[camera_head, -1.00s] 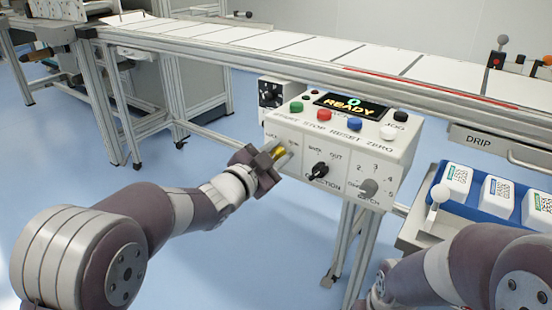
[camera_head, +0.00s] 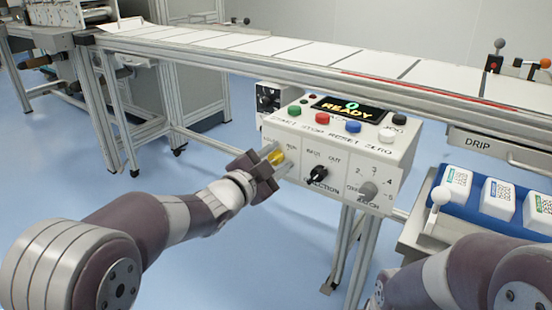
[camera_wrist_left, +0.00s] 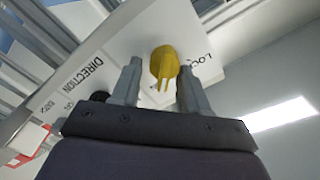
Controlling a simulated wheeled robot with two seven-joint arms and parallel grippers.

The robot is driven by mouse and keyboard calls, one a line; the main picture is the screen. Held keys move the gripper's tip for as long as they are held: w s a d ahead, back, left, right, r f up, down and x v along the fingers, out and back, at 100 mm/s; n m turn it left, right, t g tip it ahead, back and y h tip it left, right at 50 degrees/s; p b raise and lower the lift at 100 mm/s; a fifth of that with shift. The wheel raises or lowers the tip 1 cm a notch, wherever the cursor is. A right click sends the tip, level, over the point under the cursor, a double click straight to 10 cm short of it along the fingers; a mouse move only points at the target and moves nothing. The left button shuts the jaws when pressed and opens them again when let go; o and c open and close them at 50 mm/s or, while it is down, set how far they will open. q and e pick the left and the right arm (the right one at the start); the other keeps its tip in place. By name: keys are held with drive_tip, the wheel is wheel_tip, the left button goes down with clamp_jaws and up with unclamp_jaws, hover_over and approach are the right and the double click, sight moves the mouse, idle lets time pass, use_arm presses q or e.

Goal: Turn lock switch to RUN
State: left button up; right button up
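The yellow lock switch (camera_head: 276,157) is at the left of the white control box's front panel, by the partly hidden LOCK and RUN lettering. My left gripper (camera_head: 277,160) is at the panel with its fingers on either side of the switch. In the left wrist view, the yellow switch (camera_wrist_left: 164,62) sits between the two separated fingertips (camera_wrist_left: 161,75), with gaps beside it, so the gripper is open. The exact turn of the switch is hard to read. My right arm (camera_head: 450,275) shows at the lower right, but its gripper is out of frame.
The black DIRECTION knob (camera_head: 318,174) is just right of my left gripper, and the grey BATCH knob (camera_head: 368,190) is farther right. Coloured buttons and a READY display (camera_head: 347,108) are on top. A conveyor (camera_head: 300,52) runs behind. A blue tray (camera_head: 465,205) holds white boxes at right.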

use_arm(q)
drive_tip(key=shift+o, duration=0.2)
drive_tip(key=shift+r, duration=0.1)
drive_tip(key=shift+s+a+r, duration=0.1)
drive_tip(key=shift+s+a, duration=0.15)
drive_tip(key=shift+s, duration=0.05)
drive_tip(key=p+v, duration=0.4)
drive_tip(key=v, duration=0.8)
drive_tip(key=shift+d, duration=0.1)
